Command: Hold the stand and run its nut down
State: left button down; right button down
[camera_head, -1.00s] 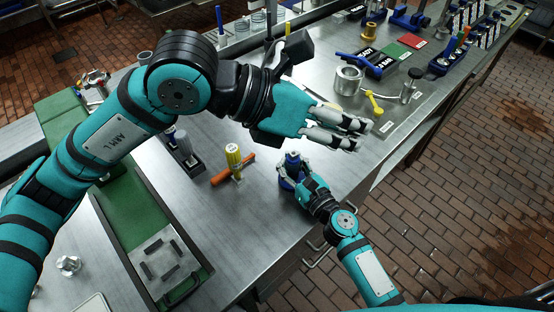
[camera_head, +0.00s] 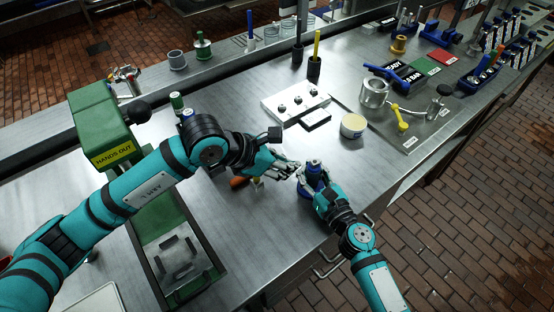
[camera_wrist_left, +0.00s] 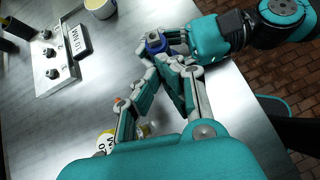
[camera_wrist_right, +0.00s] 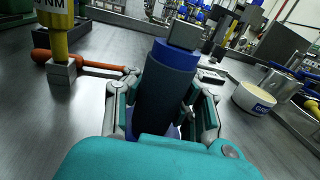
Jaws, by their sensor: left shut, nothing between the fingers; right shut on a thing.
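The blue stand (camera_head: 314,172) is near the front of the metal bench. It shows as a dark blue upright cylinder in the right wrist view (camera_wrist_right: 165,92). My right gripper (camera_head: 309,188) is shut around it from the front. A grey block (camera_wrist_right: 187,33) shows at its top; I cannot tell whether this is the nut or a fingertip. My left gripper (camera_head: 292,171) is shut and empty, its tips close to the stand's left side. In the left wrist view its fingers (camera_wrist_left: 164,66) reach toward the blue stand top (camera_wrist_left: 155,42); contact is unclear.
A cream tub (camera_head: 353,126), a white block with knobs (camera_head: 295,103) and a metal cylinder (camera_head: 373,93) lie beyond.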

aim_at(310, 171)
pick_arm(q)
jog(key=shift+x, duration=2.1)
jog(key=shift+s+d, duration=0.1)
jog(key=shift+d, duration=0.45)
jog(key=shift+s, duration=0.1)
